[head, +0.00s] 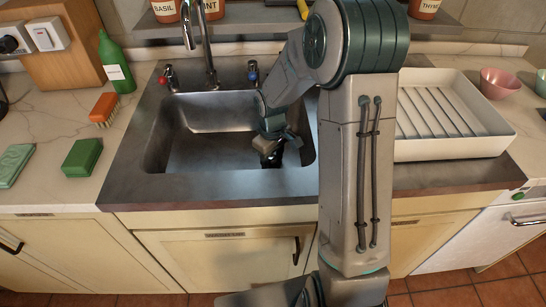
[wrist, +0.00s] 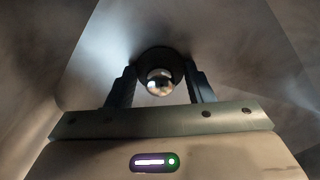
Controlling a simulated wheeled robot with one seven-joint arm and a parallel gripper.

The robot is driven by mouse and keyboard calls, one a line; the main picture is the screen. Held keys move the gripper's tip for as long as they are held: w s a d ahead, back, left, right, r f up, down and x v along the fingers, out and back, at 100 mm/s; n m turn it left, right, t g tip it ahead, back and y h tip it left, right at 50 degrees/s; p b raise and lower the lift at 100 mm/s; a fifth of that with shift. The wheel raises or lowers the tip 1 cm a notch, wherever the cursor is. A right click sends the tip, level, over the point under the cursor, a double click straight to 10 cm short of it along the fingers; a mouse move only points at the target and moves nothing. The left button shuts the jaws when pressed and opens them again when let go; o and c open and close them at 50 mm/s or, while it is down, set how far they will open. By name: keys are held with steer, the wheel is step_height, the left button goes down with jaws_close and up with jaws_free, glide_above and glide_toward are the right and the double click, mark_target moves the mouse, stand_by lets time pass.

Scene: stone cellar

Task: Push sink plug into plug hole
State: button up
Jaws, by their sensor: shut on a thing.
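My gripper (head: 271,158) is down inside the steel sink basin (head: 195,135), near its front right part. In the wrist view, my gripper (wrist: 160,80) has one finger on each side of the sink plug (wrist: 160,56) and is shut on it. The plug shows a shiny ball-shaped knob between the fingers and a dark round body beyond it. The plug hole is not visible; the plug and my gripper cover that area. I cannot tell whether the plug sits in the hole or above it. In the head view my arm and gripper hide the plug.
The basin walls and front rim stand close around my gripper. The tap (head: 206,45) rises behind the basin. A white drying rack (head: 445,148) stands to the right. A green bottle (head: 116,65), a brush (head: 103,109) and a green sponge (head: 81,158) are on the left worktop.

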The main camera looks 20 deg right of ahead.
steer(key=shift+f, duration=0.15)
steer(key=o, duration=1)
steer(key=shift+o, duration=0.2)
step_height(320, 180, up, 14)
steer(key=p, duration=0.1)
